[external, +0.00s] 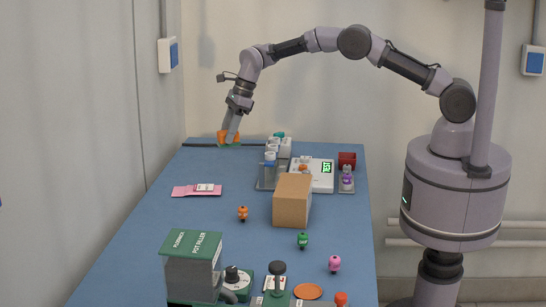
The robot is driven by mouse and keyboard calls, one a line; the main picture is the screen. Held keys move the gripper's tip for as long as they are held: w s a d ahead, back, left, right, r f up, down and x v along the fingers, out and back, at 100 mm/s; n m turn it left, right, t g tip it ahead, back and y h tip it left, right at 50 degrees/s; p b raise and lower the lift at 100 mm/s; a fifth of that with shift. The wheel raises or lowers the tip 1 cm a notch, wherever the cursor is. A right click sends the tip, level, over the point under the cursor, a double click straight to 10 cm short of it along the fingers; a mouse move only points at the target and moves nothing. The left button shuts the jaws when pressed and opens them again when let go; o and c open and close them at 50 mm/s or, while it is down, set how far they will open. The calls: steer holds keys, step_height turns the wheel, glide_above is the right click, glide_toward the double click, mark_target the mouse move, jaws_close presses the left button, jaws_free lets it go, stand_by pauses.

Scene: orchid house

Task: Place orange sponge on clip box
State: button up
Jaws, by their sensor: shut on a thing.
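My gripper (231,130) is at the far left of the blue table, pointing down. It is shut on the orange sponge (222,138), which shows on both sides of the fingers. A green patch lies just under the sponge; I cannot tell whether it is part of it or a separate thing. I cannot tell for sure which thing is the clip box.
A brown carton (292,203) stands mid-table. A white scale (318,177) and white containers (279,148) are behind it. A pink mat (186,191) lies at left. Small figures and a green-topped machine (193,245) occupy the front. A dark rod lies along the back edge.

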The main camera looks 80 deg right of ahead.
steer(key=s+a+r+n+g+y+p, duration=0.15)
steer(key=s+a+n, duration=0.25)
steer(key=s+a, duration=0.4)
steer(key=s+a+r+n+g, duration=0.1)
steer(key=s+a+r+n, duration=0.15)
steer(key=s+a, duration=0.55)
steer(key=s+a+n+g+y, duration=0.1)
steer(key=s+n, duration=0.2)
steer(key=s, duration=0.8)
steer(key=s+a+n, duration=0.2)
steer(key=s+n, duration=0.1)
steer(key=s, duration=0.7)
steer(key=b, duration=0.2)
glide_toward(293, 188)
steer(key=shift+s+a+f, duration=0.1)
steer(key=shift+a+f, duration=0.5)
steer(key=shift+a, duration=0.3)
steer(key=shift+w+a+f, duration=0.1)
steer(key=shift+w+f, duration=0.15)
steer(key=shift+w, duration=0.05)
steer(key=shift+f+b, duration=1)
steer(key=shift+f, duration=0.45)
